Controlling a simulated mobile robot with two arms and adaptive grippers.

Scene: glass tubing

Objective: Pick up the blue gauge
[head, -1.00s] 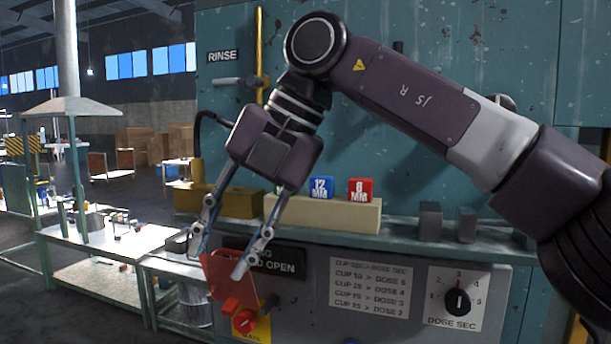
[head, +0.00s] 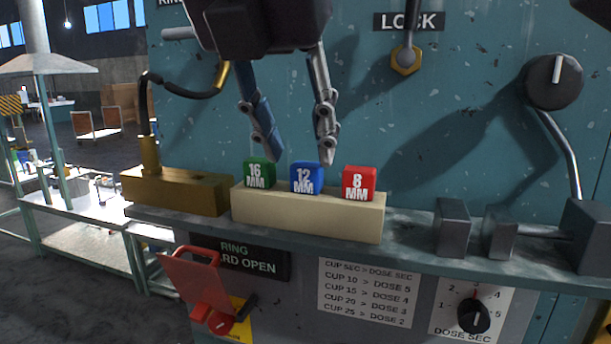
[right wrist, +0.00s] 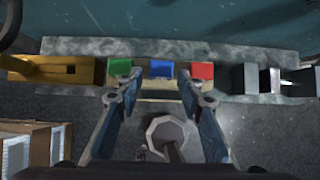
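The blue gauge (head: 307,178), marked 12 MM, stands upright in the cream block (head: 310,214) between the green 16 MM gauge (head: 259,173) and the red 8 MM gauge (head: 359,183). My right gripper (head: 303,160) is open and empty just above the blue gauge, its fingers apart and pointing down. In the right wrist view the blue gauge (right wrist: 162,70) lies between and beyond the two open fingertips (right wrist: 160,98), with the green and red gauges near the finger lines. My left gripper does not show.
A brass block (head: 178,190) stands left of the cream block on the shelf. Grey metal blocks (head: 453,227) stand to the right. A lock lever (head: 406,58) and a dark knob (head: 553,82) are on the teal wall behind. A red guard (head: 198,283) hangs below the shelf.

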